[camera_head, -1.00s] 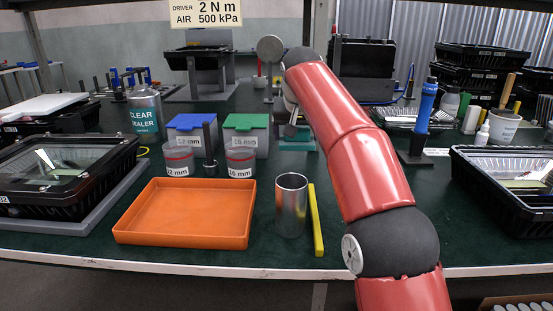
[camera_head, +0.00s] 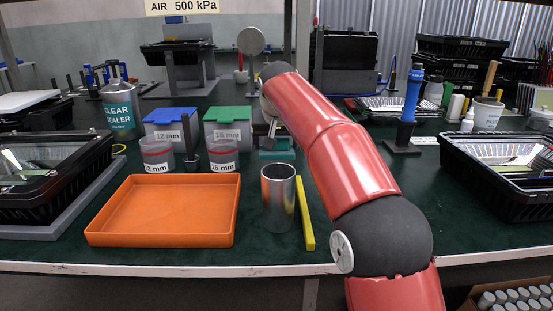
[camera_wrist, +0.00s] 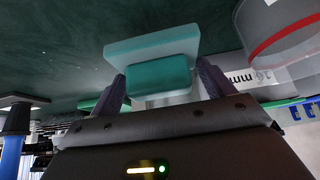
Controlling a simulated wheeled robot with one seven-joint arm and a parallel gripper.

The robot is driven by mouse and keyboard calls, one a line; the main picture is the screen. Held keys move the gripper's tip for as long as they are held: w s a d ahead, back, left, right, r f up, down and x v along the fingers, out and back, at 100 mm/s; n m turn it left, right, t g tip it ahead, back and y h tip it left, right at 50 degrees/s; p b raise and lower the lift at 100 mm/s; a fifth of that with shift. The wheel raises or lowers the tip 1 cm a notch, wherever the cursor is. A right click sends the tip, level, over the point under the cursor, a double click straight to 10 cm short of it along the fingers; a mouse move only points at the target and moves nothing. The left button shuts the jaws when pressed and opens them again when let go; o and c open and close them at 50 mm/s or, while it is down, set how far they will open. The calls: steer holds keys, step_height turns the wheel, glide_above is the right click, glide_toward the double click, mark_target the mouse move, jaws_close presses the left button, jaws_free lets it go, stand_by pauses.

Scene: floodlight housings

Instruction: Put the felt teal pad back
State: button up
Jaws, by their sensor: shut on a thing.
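The teal pad (camera_wrist: 160,76) is between the two dark fingers of my gripper (camera_wrist: 161,84) in the wrist view, a teal block with a paler, wider plate beyond it. A pale piece shows between the fingers below the teal block. My gripper is shut on the pad. In the head view my gripper (camera_head: 272,130) is partly hidden by my red arm, behind the steel cylinder. Teal shows just below it (camera_head: 277,149), low over the green bench; I cannot tell whether it touches the bench.
An orange tray (camera_head: 165,212), a steel cylinder (camera_head: 278,198) and a yellow bar (camera_head: 305,213) lie in front. Clear cups (camera_head: 223,157) and lidded bins (camera_head: 228,127) stand left of my gripper. A blue tool on a stand (camera_head: 412,95) is at right. Bench right of my arm is partly clear.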

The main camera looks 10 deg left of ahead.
mark_target(276, 150)
steer(key=shift+f, duration=1.55)
steer(key=shift+f, duration=0.15)
steer(key=o, duration=0.8)
steer(key=shift+f+b, duration=0.2)
steer(key=shift+b, duration=0.3)
steer(key=v, duration=0.8)
steer(key=shift+d+p, duration=0.3)
